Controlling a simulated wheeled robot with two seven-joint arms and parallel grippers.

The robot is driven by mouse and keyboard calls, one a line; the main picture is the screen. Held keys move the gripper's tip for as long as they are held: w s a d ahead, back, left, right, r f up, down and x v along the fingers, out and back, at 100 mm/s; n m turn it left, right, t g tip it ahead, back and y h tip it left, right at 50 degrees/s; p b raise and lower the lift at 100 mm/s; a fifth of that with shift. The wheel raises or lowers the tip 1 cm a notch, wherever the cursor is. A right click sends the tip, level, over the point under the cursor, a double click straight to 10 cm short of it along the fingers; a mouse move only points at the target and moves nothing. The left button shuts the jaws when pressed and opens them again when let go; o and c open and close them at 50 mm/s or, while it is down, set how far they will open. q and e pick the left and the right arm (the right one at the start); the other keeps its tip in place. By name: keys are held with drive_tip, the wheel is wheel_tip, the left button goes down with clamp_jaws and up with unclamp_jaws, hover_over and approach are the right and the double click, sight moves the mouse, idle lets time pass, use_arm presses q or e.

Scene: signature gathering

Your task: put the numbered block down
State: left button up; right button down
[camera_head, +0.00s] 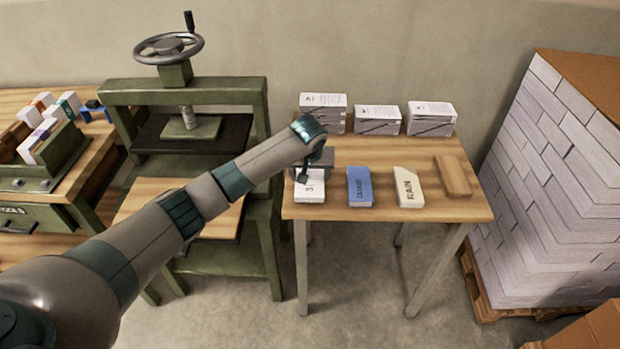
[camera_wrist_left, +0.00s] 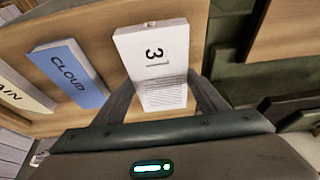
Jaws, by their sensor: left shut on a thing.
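The numbered block is white with a "3" on it (camera_head: 309,194) and sits at the left end of the small wooden table (camera_head: 350,147). It also shows in the left wrist view (camera_wrist_left: 155,60), with the "3" and lines of small text on its top face. My left gripper (camera_head: 308,178) is over this block, with its fingers on either side of it and shut on it. Whether the block's underside touches the tabletop I cannot tell. My right gripper is in neither view.
Right of it lie a blue CLOUD block (camera_head: 360,187), a cream RAIN block (camera_head: 408,187) and a plain wooden block (camera_head: 453,175). Paper stacks (camera_head: 377,120) stand along the table's back. A green press (camera_head: 185,105) is left, a pallet of paper (camera_head: 560,180) right.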

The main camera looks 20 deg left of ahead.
use_arm(q)
drive_tip(key=shift+f+p, duration=0.3)
drive_tip(key=shift+f, duration=0.7)
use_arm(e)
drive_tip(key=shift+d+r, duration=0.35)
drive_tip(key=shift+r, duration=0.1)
use_arm(q)
drive_tip(key=shift+f, duration=0.15)
drive_tip(key=o, duration=1.2)
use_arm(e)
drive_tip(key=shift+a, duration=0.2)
use_arm(q)
drive_tip(key=shift+s+d+r, duration=0.1)
drive_tip(key=shift+s+r, duration=0.05)
drive_tip(key=shift+r, duration=0.4)
drive_tip(key=b+v, duration=0.2)
drive_tip(key=v, duration=0.9)
drive_tip(key=shift+s+b, duration=0.15)
drive_tip(key=shift+b, duration=0.2)
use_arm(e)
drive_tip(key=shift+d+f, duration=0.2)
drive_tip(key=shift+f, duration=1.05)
